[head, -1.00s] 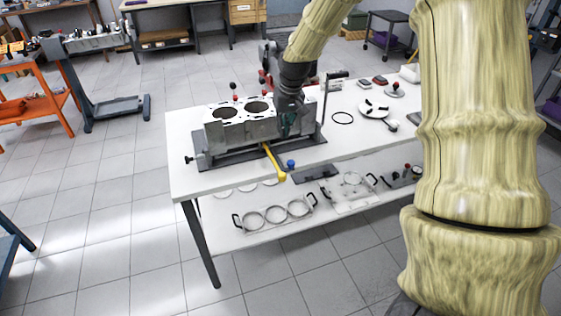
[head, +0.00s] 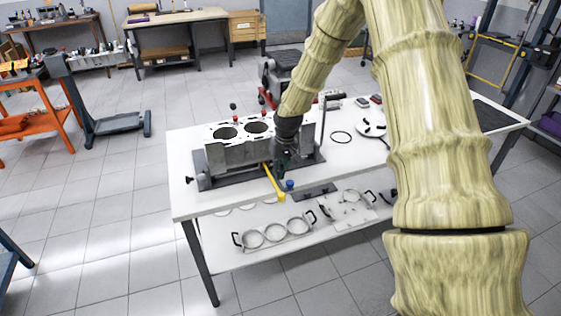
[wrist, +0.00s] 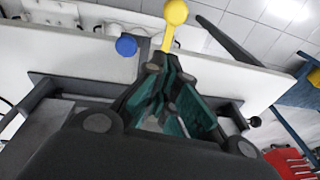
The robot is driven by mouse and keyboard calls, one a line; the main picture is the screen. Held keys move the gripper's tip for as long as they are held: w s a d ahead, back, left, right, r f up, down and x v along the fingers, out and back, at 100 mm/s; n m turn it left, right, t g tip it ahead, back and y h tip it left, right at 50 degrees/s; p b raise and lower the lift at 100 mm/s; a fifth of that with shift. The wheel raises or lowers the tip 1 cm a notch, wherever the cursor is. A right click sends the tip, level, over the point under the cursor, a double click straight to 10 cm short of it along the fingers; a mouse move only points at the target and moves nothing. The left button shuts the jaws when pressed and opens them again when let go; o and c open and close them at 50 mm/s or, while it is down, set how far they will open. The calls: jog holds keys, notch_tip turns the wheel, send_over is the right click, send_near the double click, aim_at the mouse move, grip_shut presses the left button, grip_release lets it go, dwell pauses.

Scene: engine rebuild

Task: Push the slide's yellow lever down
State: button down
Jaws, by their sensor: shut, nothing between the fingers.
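The yellow lever (head: 274,184) sticks out from the front of the slide (head: 222,177) under the engine block (head: 240,152), over the table's front edge. It slants down to the right and ends in a round knob. In the wrist view its knob (wrist: 176,12) and upper shaft show just beyond my fingertips. My gripper (head: 284,170) is shut and empty, pointing down close to the right of the lever. In the wrist view the closed fingers (wrist: 160,62) line up with the lever's shaft and hide its lower part; I cannot tell if they touch.
A blue knob (head: 290,184) stands right of the lever, near a dark plate (head: 314,192). The white table (head: 190,205) has a lower shelf with ring fixtures (head: 272,232).

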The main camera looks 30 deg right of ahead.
jog(key=f, duration=0.1)
jog(key=s+f+p, duration=0.1)
jog(key=s+a+f, duration=0.1)
jog(key=shift+f, duration=0.35)
jog(key=shift+s, duration=0.1)
jog(key=f, duration=0.1)
jog(key=f+b, duration=0.1)
jog(key=f, duration=0.1)
jog(key=s+f, duration=0.1)
jog(key=f, duration=0.1)
jog(key=shift+a+f+b, duration=0.1)
jog(key=shift+f+b, duration=0.15)
jog(key=shift+b, duration=0.15)
jog(key=shift+r, duration=0.2)
notch_tip(320, 180, up, 13)
send_over(281, 194)
jog(key=s+d, duration=0.2)
jog(key=shift+a+f, duration=0.15)
jog(key=shift+f, duration=0.05)
dwell(0.3)
